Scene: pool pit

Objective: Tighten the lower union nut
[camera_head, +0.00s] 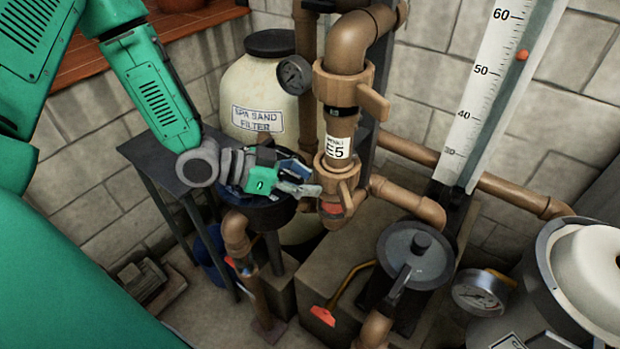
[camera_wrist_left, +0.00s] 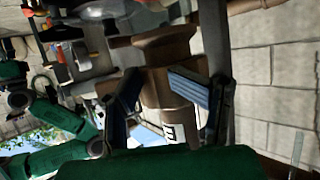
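The lower union nut (camera_head: 334,174) is a brown collar with a wing, on the vertical pipe (camera_head: 341,125) just below the white "E5" label. The upper union nut (camera_head: 340,86), with a larger wing, sits higher on the same pipe. My left gripper (camera_head: 306,189) is just left of the lower nut in the head view. In the left wrist view its two fingers (camera_wrist_left: 158,92) are spread, one on each side of the brown pipe fitting (camera_wrist_left: 166,86). I cannot tell whether they touch it. My right gripper is not seen.
A pressure gauge (camera_head: 294,75) and a sand filter tank (camera_head: 262,95) stand behind left. A dark table (camera_head: 165,155) is below my left arm. A grey round valve (camera_head: 416,255), an orange-handled lever (camera_head: 345,290) and a second gauge (camera_head: 482,293) crowd the lower right. A scale board (camera_head: 486,90) stands right.

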